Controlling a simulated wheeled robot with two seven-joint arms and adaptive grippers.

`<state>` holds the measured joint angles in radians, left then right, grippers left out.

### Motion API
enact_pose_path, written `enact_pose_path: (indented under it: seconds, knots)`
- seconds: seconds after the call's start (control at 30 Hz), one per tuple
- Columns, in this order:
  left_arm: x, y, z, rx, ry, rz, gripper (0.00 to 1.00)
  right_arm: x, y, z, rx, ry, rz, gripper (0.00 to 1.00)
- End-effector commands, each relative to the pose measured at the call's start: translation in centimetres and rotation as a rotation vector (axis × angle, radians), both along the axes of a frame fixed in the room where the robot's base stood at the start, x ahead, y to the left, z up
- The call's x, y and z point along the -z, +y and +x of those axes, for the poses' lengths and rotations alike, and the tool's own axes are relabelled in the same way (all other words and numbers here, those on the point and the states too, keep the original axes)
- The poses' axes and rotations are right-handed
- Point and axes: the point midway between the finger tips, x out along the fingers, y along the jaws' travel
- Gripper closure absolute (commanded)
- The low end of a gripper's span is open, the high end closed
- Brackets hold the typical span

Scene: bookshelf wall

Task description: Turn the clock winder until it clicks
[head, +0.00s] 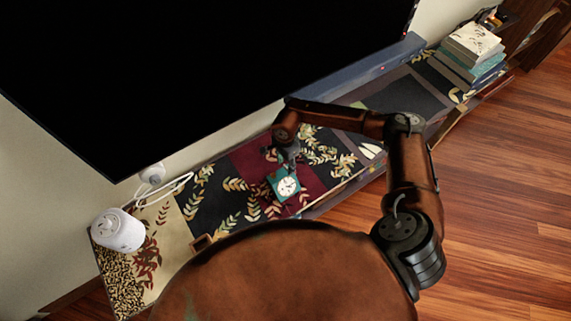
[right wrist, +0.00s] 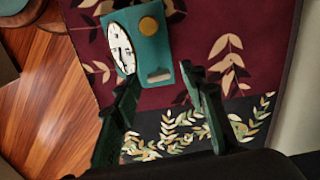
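The small teal clock (head: 280,190) with a white dial stands on the patterned runner, just below my right gripper (head: 290,163) in the head view. In the right wrist view the clock (right wrist: 170,52) shows its dial at the left and a round brass-coloured knob (right wrist: 148,24), probably the winder, on its teal face. A small pale slot or plate lies below the knob. Contact with the clock cannot be told. My left gripper is not in view.
The clock stands on a long low shelf with a patterned runner (head: 225,200). A large black screen (head: 190,70) hangs above and behind it. A white cylindrical device (head: 118,231) with a cable is at the left. Stacked books (head: 470,55) are at the far right. Wooden floor lies in front.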

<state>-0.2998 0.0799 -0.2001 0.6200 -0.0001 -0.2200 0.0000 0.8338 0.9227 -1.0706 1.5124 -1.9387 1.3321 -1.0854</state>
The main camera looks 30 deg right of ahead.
Motion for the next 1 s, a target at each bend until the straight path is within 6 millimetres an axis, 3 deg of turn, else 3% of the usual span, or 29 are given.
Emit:
enact_pose_path:
  seconds: [0.33, 0.9, 1.0]
  knots:
    - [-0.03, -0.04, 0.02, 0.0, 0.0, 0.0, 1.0, 0.52, -0.01, 0.02, 0.0, -0.001, 0.0, 0.61]
    - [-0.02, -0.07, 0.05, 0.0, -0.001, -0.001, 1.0, 0.49, -0.01, 0.02, 0.0, -0.001, 0.0, 0.99]
    - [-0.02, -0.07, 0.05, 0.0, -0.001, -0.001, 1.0, 0.49, -0.01, 0.02, 0.0, -0.001, 0.0, 1.0]
